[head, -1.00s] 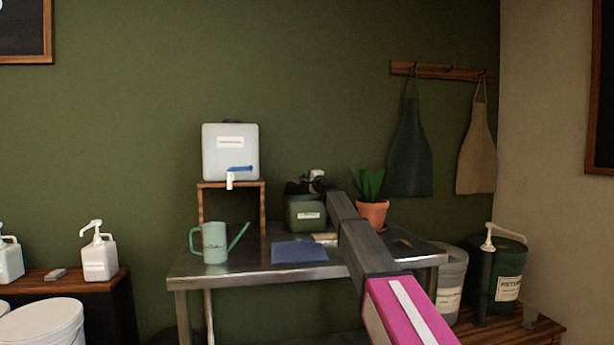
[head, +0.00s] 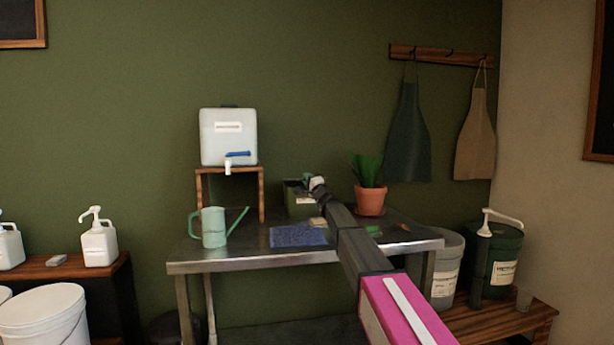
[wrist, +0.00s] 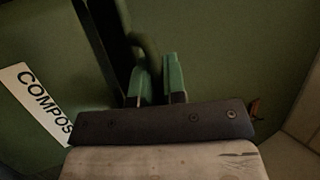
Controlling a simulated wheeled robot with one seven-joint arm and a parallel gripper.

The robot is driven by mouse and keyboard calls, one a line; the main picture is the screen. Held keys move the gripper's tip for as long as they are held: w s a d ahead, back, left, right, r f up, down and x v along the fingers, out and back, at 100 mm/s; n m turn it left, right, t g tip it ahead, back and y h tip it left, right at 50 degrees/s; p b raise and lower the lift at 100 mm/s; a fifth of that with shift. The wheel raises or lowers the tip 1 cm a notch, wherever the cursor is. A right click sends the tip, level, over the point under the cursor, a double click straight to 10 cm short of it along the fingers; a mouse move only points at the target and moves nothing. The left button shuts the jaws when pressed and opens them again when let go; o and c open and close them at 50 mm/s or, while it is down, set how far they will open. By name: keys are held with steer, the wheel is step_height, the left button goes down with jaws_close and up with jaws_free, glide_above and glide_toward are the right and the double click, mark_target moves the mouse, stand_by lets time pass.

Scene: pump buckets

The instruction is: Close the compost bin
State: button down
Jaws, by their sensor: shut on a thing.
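The compost bin (head: 293,200) is a small dark green box with a white label at the back of the steel table. My gripper (head: 314,183) is at the bin's top, partly covering it in the head view. In the wrist view, my gripper's green fingers (wrist: 158,75) are close together around a dark curved piece that looks like a handle. The bin's green surface and its COMPOST label (wrist: 38,105), cut off at the end, show there to the left. My gripper hides part of the lid area, so I cannot tell whether the lid is fully down.
A watering can (head: 214,227), a blue cloth (head: 298,236) and a potted plant (head: 370,198) share the steel table (head: 240,259). A white water container (head: 228,140) stands on a wooden stand left of the bin. My arm spans the table's right part.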

steer(key=shift+s+d+f+n+t+y, duration=0.1)
steer(key=shift+s+f+n+t+y, duration=0.15)
steer(key=shift+f, duration=0.35)
steer(key=shift+s+d+f+n+t+y, duration=0.15)
steer(key=shift+s+f+n+y, duration=0.15)
steer(key=shift+f, duration=0.3)
steer(key=shift+a, duration=0.1)
steer(key=c, duration=1.5)
jaws_free()
steer(key=shift+s, duration=0.1)
steer(key=shift+o, duration=0.2)
steer(key=shift+w, duration=0.2)
steer(key=shift+f, duration=0.1)
